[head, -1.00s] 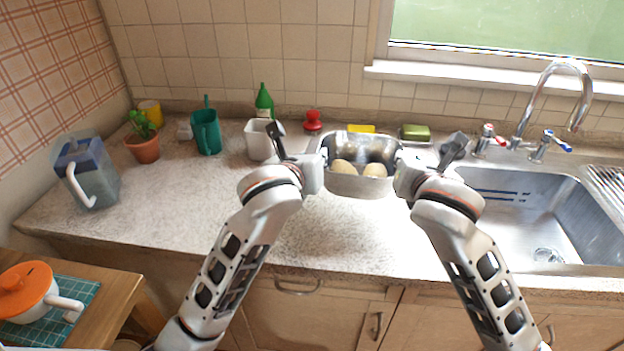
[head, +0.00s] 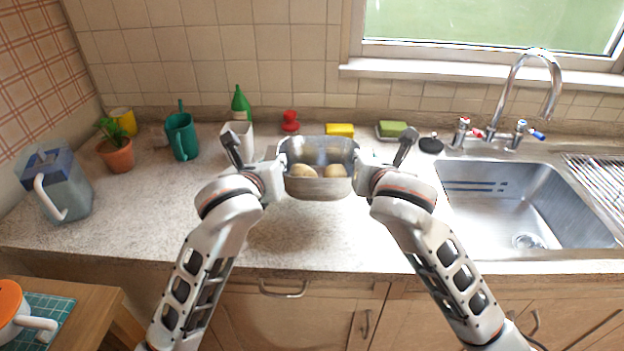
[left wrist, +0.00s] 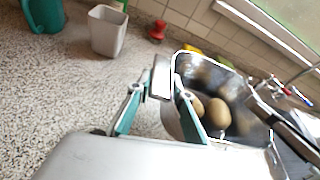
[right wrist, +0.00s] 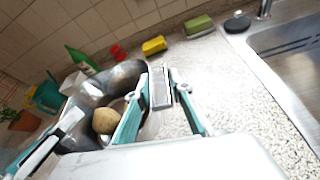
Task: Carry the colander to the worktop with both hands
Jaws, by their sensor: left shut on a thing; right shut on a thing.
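The colander (head: 318,188) is a grey metal bowl with round potatoes (head: 335,171) in it. It is held level between my two grippers in the head view, over the worktop (head: 310,235). My left gripper (head: 277,172) is shut on its left side and my right gripper (head: 360,172) is shut on its right side. The left wrist view shows the colander (left wrist: 215,75) with one finger inside the rim. The right wrist view shows a potato (right wrist: 106,121) inside, close to the fingers. The colander's underside is hidden, so I cannot tell whether it touches the worktop.
Behind stand a white container (head: 238,138), a green bottle (head: 241,104), a red object (head: 290,121), a yellow sponge (head: 340,130) and a green sponge (head: 392,129). The sink (head: 525,205) is at right. A green jug (head: 182,137) and a plant pot (head: 117,155) are at left. The worktop's front is clear.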

